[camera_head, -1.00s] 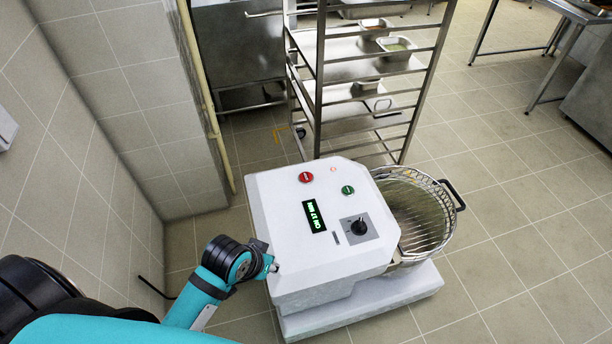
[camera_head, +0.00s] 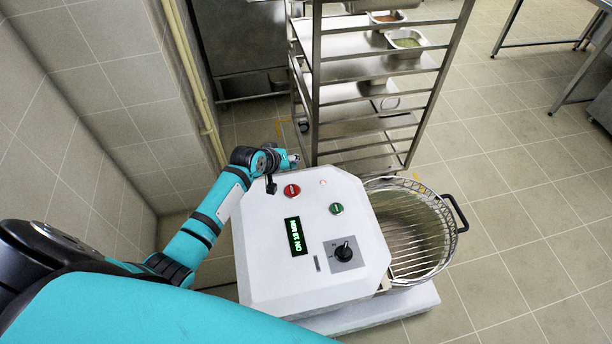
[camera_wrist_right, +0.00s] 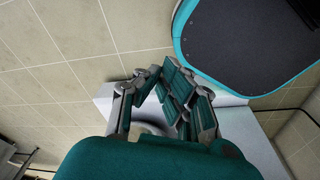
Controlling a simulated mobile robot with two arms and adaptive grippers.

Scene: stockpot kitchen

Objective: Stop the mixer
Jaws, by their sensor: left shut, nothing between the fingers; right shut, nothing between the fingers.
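The mixer (camera_head: 262,272) is a white machine with a round bowl (camera_head: 408,225) under a wire guard at its right. On its top panel are a red button (camera_head: 292,190), a green button (camera_head: 336,209), a black knob (camera_head: 345,251) and a lit green display (camera_head: 295,236) that seems to begin with "ON". A small orange-red light (camera_head: 323,182) glows near the red button. My left gripper (camera_head: 293,160) is shut and empty at the panel's far edge, just beyond the red button. My right gripper (camera_wrist_right: 163,72) is shut and empty in the right wrist view.
A steel rack (camera_head: 316,90) with trays and food pans (camera_head: 405,40) stands just behind the mixer. A tiled wall (camera_head: 60,110) and a pipe (camera_head: 200,90) lie to the left. The floor (camera_head: 510,240) on the right is clear.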

